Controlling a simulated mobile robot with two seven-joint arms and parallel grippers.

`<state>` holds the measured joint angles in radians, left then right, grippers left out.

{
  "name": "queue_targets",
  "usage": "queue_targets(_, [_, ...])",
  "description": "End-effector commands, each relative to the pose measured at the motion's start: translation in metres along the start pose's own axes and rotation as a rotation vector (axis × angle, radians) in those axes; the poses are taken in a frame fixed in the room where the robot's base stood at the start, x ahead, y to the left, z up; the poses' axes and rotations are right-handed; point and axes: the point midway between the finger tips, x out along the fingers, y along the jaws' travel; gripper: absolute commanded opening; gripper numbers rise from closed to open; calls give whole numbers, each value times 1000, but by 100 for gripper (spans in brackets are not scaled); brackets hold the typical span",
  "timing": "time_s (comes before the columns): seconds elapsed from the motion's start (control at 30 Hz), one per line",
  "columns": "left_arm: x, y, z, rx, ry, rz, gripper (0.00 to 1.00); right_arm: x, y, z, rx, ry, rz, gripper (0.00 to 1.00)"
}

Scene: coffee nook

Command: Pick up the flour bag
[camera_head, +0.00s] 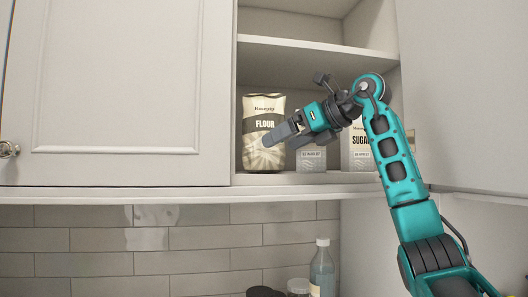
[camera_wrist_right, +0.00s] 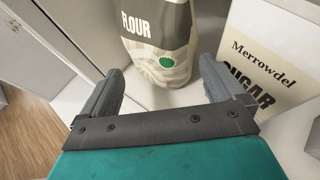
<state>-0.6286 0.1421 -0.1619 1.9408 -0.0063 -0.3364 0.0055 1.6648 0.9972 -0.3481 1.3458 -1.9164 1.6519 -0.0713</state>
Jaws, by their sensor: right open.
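The flour bag (camera_head: 258,108) is cream with a dark band and stands upright on the lower shelf of the open cupboard, near its left side. It also shows in the right wrist view (camera_wrist_right: 160,45), at the top, ahead of the fingers. My right gripper (camera_head: 281,141) is open, in front of the bag's right side; one finger overlaps the bag in the head view. In the wrist view my right gripper (camera_wrist_right: 158,82) has its fingers spread with the bag's lower part beyond and between them. I see no contact. My left gripper is not in view.
A sugar package (camera_head: 358,158) stands to the right, also close to the right finger in the wrist view (camera_wrist_right: 262,65). A smaller pale package (camera_head: 311,160) stands between it and the flour. The closed left door (camera_head: 120,80) borders the opening. A bottle (camera_head: 322,268) is below.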

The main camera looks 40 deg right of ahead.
Motion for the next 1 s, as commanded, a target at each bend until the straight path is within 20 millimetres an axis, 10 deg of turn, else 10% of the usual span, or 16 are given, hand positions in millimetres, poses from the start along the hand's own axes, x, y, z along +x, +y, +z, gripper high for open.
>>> queue_targets(0.53, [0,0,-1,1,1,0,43,47,0,0,0,1,1,96])
queue_targets(1.0, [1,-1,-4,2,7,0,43,47,1,0,0,2,2,52])
